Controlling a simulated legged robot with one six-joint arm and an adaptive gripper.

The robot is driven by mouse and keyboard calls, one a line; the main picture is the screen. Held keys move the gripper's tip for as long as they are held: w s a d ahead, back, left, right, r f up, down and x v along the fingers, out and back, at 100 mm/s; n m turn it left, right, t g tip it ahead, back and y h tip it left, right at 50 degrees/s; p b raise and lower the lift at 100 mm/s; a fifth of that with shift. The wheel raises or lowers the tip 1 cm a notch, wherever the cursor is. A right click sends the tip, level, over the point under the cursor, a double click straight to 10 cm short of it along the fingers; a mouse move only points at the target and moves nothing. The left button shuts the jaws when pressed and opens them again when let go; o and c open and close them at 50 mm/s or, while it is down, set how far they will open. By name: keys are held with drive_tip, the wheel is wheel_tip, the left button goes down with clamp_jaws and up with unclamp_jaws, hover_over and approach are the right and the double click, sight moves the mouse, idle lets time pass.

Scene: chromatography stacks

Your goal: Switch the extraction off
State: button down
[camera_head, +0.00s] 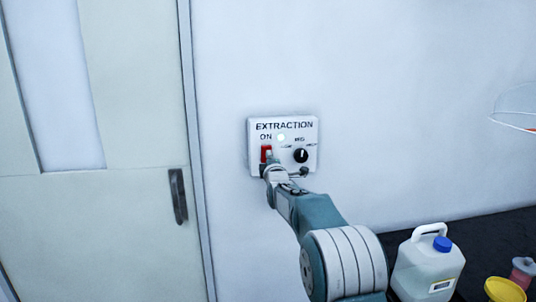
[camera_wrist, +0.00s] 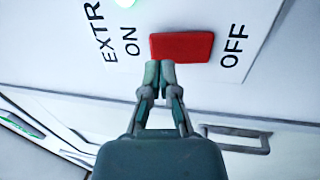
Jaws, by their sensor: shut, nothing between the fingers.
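The extraction panel (camera_head: 310,168) is a white box on the wall, marked EXTRACTION and ON, with a black knob (camera_head: 301,156). Its red rocker switch (camera_head: 266,152) is partly behind my gripper in the head view. In the wrist view the red switch (camera_wrist: 188,46) lies between the words ON and OFF. My gripper (camera_wrist: 159,68) is shut and empty, its fingertips at the switch's lower edge, near the ON end. I cannot tell whether they touch it. A light (camera_wrist: 124,3) near ON glows green; in the head view it looks whitish.
A door (camera_head: 130,130) with a dark handle (camera_head: 178,196) is left of the panel. At the lower right, a dark surface (camera_head: 500,235) holds a white jug (camera_head: 425,270) with a blue cap and a yellow-lidded container (camera_head: 505,290). The wall around the panel is clear.

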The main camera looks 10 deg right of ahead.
drive_tip(key=shift+w+r, duration=0.15)
drive_tip(key=shift+w, duration=0.8)
drive_tip(key=shift+w+r, duration=0.1)
